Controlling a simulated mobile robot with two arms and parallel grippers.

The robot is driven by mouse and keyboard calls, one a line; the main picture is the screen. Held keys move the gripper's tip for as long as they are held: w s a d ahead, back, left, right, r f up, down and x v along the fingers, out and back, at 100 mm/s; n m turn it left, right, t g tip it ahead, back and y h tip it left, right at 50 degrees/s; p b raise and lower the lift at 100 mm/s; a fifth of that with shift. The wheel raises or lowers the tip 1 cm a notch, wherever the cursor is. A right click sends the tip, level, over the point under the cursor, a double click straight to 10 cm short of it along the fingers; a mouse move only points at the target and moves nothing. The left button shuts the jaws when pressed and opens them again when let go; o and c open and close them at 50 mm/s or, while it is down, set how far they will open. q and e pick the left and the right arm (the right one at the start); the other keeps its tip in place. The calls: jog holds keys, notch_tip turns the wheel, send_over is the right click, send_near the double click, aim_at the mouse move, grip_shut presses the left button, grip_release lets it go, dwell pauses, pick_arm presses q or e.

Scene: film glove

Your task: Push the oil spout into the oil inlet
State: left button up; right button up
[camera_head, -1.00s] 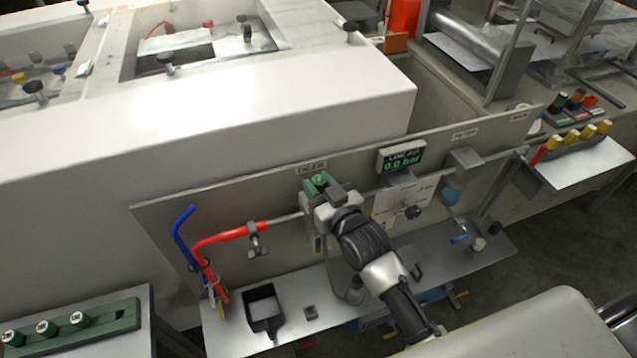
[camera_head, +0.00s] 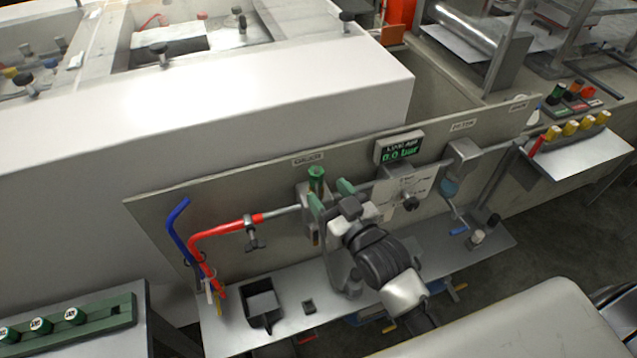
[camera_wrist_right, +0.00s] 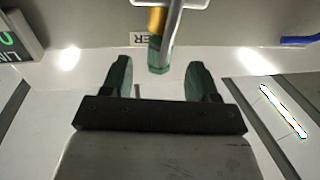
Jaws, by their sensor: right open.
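Under a small label on the grey panel (camera_head: 280,185) stands the oiler, a grey block with a green upright piece (camera_head: 316,180) on top. I cannot tell which part is the oil spout and which the inlet. My right gripper (camera_head: 330,197) is open and apart from the green piece, just to its lower right. In the right wrist view the gripper (camera_wrist_right: 158,78) has its two green-padded fingers spread. A green-tipped piece (camera_wrist_right: 157,60), with an amber part and a grey pipe, shows beyond the gap between them. My left gripper is not in view.
A pressure display (camera_head: 400,147) reading 0.0 bar and a white dial plate (camera_head: 403,193) are right of the oiler. A red hose (camera_head: 222,232) and a blue hose (camera_head: 178,225) are at left. A black tray (camera_head: 262,305) sits on the shelf below.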

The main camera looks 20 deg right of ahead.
jog(key=shift+b+v, duration=0.45)
jog(key=shift+v, duration=2.25)
